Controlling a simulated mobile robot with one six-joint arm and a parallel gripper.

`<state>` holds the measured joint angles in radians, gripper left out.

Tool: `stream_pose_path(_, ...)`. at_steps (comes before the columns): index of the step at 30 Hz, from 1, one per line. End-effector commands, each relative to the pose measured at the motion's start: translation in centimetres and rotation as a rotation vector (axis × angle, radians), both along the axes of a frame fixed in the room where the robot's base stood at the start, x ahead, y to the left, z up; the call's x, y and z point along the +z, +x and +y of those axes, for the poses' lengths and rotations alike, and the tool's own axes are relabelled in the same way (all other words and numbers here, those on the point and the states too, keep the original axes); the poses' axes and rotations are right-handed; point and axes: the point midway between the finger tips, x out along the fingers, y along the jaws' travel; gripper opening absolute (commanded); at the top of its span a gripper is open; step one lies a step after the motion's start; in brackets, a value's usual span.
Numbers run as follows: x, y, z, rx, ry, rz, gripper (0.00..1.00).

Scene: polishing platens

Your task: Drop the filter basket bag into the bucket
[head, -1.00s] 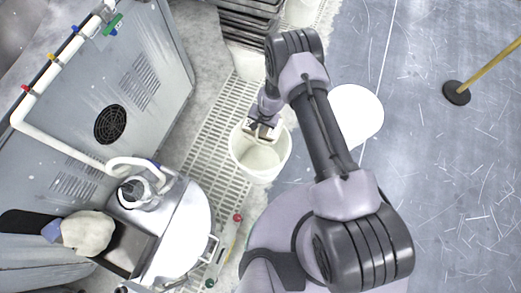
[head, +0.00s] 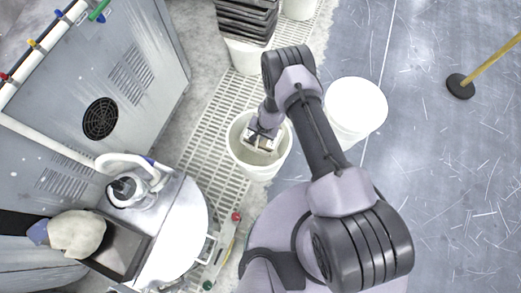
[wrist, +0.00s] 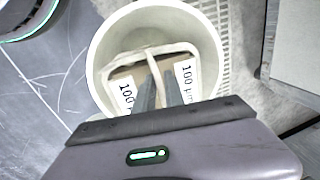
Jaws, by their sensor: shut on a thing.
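The bucket (head: 277,168) is an open white pail standing on the slatted floor grating. Its wide rim also shows in the wrist view (wrist: 211,55). The filter basket bag (head: 252,145) is pale with a squarish rim. In the wrist view the bag (wrist: 123,83) shows a thin strap handle and two white "100 µm" labels. My gripper (wrist: 160,88) is shut on the bag's handle area and holds it within the bucket's opening. In the head view my gripper (head: 262,136) hangs over the bucket. The bag's underside and its clearance from the bucket bottom are hidden.
A closed white pail (head: 356,103) stands right of my arm. Stacked black trays (head: 247,20) sit on another white bucket behind. A grey cabinet (head: 140,60) and a round metal vessel (head: 180,220) stand left. Open floor lies right, with a pole on a black base (head: 460,86).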

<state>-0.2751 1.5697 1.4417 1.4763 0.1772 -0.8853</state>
Motion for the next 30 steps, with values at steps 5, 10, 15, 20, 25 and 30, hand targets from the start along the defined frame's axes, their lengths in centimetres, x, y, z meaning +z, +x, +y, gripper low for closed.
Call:
stream_pose_path(5,0.1,0.0,0.0,0.000,0.000,0.000,0.39)
stream_pose_path(10,0.1,0.0,0.0,0.000,0.000,0.000,0.39)
stream_pose_path(15,0.7,0.0,-0.1,-0.001,0.000,0.000,0.39)
stream_pose_path(20,5.0,-0.3,-0.7,-0.002,0.000,0.000,0.39)
stream_pose_path(25,10.8,-0.6,-1.8,-0.002,0.001,-0.001,0.39)
stream_pose_path(30,15.0,-1.0,-2.6,-0.002,0.001,-0.001,0.39)
